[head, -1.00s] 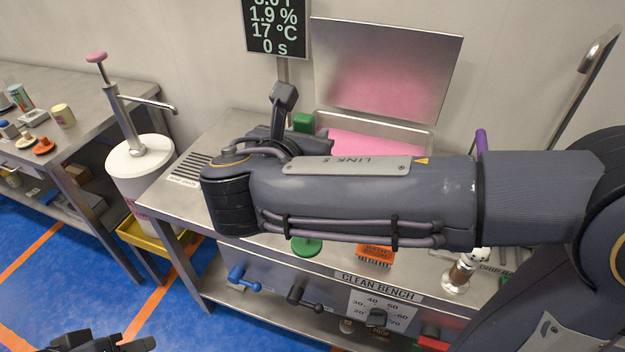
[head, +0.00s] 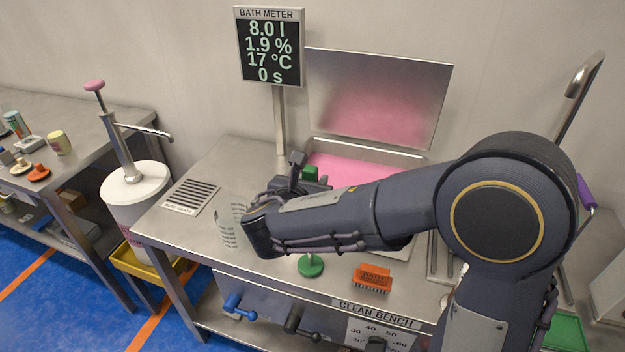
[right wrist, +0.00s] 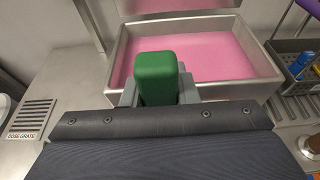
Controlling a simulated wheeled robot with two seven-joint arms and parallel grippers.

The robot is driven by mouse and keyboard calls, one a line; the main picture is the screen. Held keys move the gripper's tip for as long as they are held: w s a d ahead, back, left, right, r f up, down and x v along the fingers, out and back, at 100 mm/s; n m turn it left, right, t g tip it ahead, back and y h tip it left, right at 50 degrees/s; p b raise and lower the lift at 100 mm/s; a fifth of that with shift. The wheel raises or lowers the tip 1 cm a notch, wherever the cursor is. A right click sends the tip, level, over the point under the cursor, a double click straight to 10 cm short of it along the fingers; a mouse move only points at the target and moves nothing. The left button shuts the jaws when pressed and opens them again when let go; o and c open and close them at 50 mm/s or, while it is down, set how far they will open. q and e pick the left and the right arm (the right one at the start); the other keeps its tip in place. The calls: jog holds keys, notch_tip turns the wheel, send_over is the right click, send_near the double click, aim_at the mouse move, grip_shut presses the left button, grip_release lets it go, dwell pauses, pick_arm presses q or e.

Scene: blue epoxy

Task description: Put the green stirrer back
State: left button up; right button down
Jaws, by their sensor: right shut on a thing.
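The green stirrer shows only as a green block-shaped grip (right wrist: 156,78) between the jaws of my right gripper (right wrist: 157,92) in the right wrist view. In the head view the same green grip (head: 310,172) shows beside my right gripper (head: 298,178), at the near left corner of the bath. My right gripper is shut on it. The stirrer's lower part is hidden. A green round disc with a short stem (head: 311,266) stands on the bench front, partly under my right arm. My left gripper is out of view.
An open bath of pink liquid (head: 360,172) lies behind my gripper. A slotted dose grate (head: 191,196) and a clear marked vessel (head: 228,228) are to the left. An orange brush (head: 373,278) lies at the front. A purple handle (head: 586,192) shows right of my arm.

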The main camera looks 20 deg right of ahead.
jog(key=shift+f, duration=0.15)
jog(key=c, duration=1.1)
grip_release()
